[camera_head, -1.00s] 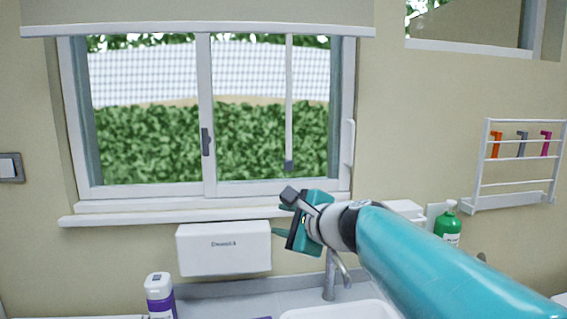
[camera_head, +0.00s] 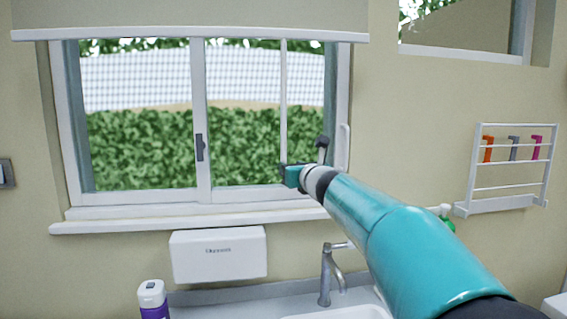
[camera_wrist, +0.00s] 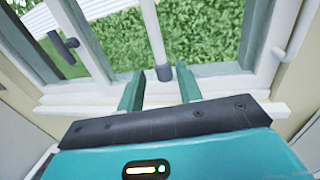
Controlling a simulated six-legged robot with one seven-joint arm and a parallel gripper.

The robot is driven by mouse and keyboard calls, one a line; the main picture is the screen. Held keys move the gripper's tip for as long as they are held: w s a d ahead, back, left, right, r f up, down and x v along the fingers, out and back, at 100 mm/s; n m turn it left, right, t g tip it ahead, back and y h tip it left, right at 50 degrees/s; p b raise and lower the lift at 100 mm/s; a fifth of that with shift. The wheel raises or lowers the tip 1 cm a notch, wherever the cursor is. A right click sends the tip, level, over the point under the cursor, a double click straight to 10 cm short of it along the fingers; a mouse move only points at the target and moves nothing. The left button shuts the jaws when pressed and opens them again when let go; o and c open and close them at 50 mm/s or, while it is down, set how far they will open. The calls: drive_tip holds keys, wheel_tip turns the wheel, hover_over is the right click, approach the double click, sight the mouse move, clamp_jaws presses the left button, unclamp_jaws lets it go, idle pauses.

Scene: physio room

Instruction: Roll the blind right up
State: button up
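The beige blind (camera_head: 190,14) is mostly up, with its white bottom bar (camera_head: 190,34) across the top of the window. A thin pale rod (camera_head: 283,100) hangs from it in front of the right pane. Its lower end is hidden behind my gripper (camera_head: 284,175) in the head view. In the wrist view the rod (camera_wrist: 152,32) ends in a grey handle (camera_wrist: 163,73). My gripper (camera_wrist: 160,76) is open there, its two teal fingers on either side of the handle with gaps showing. Whether the handle is between the fingertips or just beyond them I cannot tell.
The window sill (camera_head: 140,226) runs below my gripper. A white dispenser box (camera_head: 218,254), a tap (camera_head: 326,275) and a purple-and-white bottle (camera_head: 152,298) are below it. A white wall rack (camera_head: 508,160) is at the right. A window handle (camera_head: 199,147) is on the middle frame.

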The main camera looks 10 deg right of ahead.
sight(284, 161)
drive_tip(key=w, duration=0.3)
drive_tip(key=w+a, duration=0.1)
drive_tip(key=w, duration=0.3)
drive_tip(key=shift+a, duration=0.15)
clamp_jaws()
